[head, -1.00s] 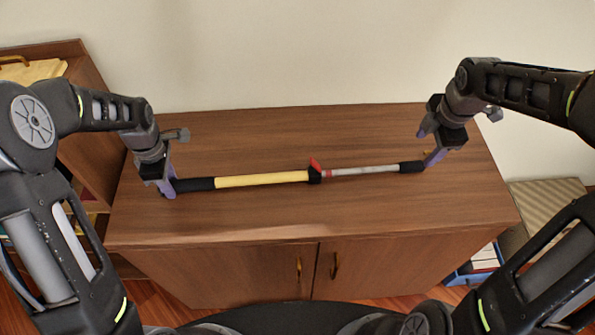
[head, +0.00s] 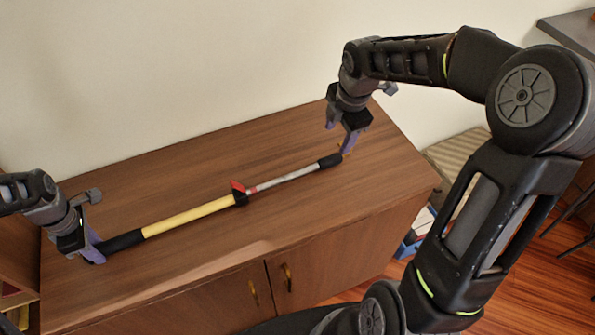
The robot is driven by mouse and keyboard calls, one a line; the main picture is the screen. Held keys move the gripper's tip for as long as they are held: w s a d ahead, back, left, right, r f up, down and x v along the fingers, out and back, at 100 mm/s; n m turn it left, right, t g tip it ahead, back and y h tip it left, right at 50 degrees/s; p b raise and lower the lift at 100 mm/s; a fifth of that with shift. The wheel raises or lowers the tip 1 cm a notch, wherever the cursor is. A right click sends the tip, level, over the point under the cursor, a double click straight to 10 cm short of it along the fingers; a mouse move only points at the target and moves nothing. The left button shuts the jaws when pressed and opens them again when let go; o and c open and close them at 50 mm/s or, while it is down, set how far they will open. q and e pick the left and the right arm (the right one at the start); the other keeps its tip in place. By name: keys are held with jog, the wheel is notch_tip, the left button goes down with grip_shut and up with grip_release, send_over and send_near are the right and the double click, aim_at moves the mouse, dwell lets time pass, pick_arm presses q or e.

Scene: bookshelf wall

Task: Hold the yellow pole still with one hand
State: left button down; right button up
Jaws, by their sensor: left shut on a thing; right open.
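The yellow pole (head: 190,216) lies across the top of the wooden cabinet, tilted up to the right in the head view. It has a black grip at its left end, a red and black clamp (head: 239,192) in the middle, and a grey rod (head: 288,178) with a black tip at the right. My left gripper (head: 93,250) is shut on the black grip at the left end. My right gripper (head: 339,138) is open just above and beside the black tip at the right end.
The wooden cabinet (head: 150,185) has free room on its top behind and in front of the pole. A pale wall stands behind it. A striped box (head: 455,150) and a blue bin (head: 409,246) are at its right. A dark table edge (head: 575,28) shows at the upper right.

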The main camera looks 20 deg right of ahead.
pick_arm(q)
jog(key=c, duration=0.9)
grip_release()
jog(key=shift+c, duration=0.2)
jog(key=shift+r, duration=0.1)
notch_tip(320, 180, up, 12)
